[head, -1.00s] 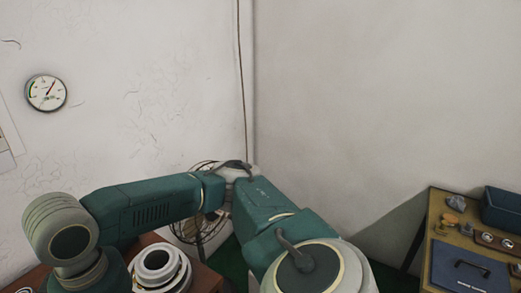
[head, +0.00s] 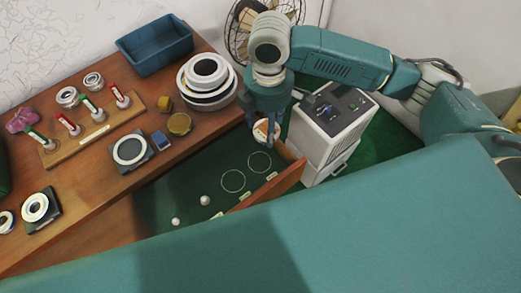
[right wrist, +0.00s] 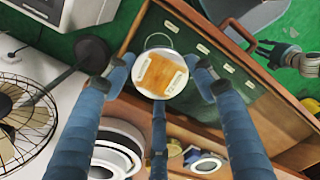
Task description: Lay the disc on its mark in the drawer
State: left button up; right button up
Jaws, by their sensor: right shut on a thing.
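The disc (head: 262,131) is white with an orange-brown band; the right wrist view shows the band and pale labels on its face (right wrist: 163,76). My right gripper (head: 268,136) points down and is shut on the disc, above the far right end of the open drawer. The drawer (head: 190,192) has a green floor with two thin outlined circles, one at the middle (head: 233,181) and one further right (head: 260,162). In the right wrist view one circle (right wrist: 158,36) shows partly behind the disc. A small gripper, apparently my left (right wrist: 266,53), shows there beyond the drawer front; its jaws are unclear.
The tabletop carries stacked white rings (head: 207,78), a blue bin (head: 154,45) and a peg rack (head: 95,130). A white cabinet (head: 325,135) and a fan (head: 262,20) stand nearby.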

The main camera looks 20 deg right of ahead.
notch_tip(320, 180, down, 8)
jog(key=w+n+b, duration=0.1)
jog(key=n, duration=0.6)
jog(key=n+b, duration=0.2)
jog(key=n, duration=0.6)
send_over(260, 162)
notch_tip(260, 162, down, 8)
jog(key=shift+a+r, duration=0.1)
jog(key=shift+r, duration=0.05)
jog(key=shift+w+f+n, duration=0.1)
jog(key=shift+f+n, duration=0.2)
jog(key=shift+n, duration=0.2)
jog(key=shift+f+b, duration=0.45)
jog(key=shift+f, duration=0.1)
notch_tip(260, 162, down, 3)
jog(key=b, duration=0.3)
jog(key=shift+b, duration=0.35)
jog(key=shift+f, duration=0.2)
jog(key=o, duration=1.4)
jog(key=shift+c, duration=0.2)
